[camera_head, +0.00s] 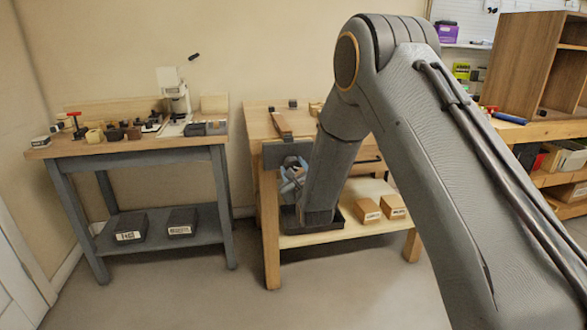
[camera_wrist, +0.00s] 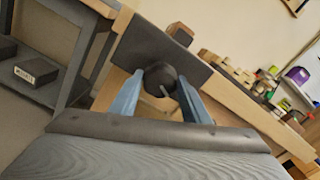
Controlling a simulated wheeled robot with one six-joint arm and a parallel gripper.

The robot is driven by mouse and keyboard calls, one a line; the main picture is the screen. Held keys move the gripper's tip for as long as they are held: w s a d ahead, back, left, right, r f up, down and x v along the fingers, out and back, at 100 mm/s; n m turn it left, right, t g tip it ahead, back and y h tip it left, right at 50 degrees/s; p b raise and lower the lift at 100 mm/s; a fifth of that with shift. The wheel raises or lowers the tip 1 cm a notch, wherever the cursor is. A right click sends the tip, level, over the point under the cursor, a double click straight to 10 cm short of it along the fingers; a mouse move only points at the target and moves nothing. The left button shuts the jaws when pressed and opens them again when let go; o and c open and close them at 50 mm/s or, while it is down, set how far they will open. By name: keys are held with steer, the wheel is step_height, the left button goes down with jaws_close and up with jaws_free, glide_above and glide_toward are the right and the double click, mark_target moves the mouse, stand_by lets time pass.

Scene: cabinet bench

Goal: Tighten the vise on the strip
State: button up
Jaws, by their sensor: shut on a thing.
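The vise shows as a dark grey front jaw plate (camera_head: 278,155) on the front edge of the middle wooden bench; it also fills the upper middle of the wrist view (camera_wrist: 148,45). A brown wooden strip (camera_head: 281,122) stands at the top of the vise, and its end shows above the plate in the wrist view (camera_wrist: 180,34). My gripper (camera_wrist: 161,82) has its blue fingers on both sides of the dark round screw hub (camera_wrist: 160,73), below the strip, and is shut on it. A thin handle bar shows at the hub. My arm partly hides the vise in the head view.
A grey bench (camera_head: 130,148) with small tools and a white machine stands at the left. Cardboard boxes (camera_head: 367,210) sit on the middle bench's lower shelf, beside a dark tray. A wooden cabinet (camera_head: 525,60) stands at the right. The floor in front is clear.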

steer(key=m, duration=0.3)
steer(key=shift+m+b, duration=0.3)
steer(key=o, duration=0.9)
steer(key=shift+s, duration=0.1)
steer(key=p+v, duration=0.2)
steer(key=v, duration=0.4)
steer(key=shift+s+p, duration=0.35)
steer(key=shift+d, duration=0.1)
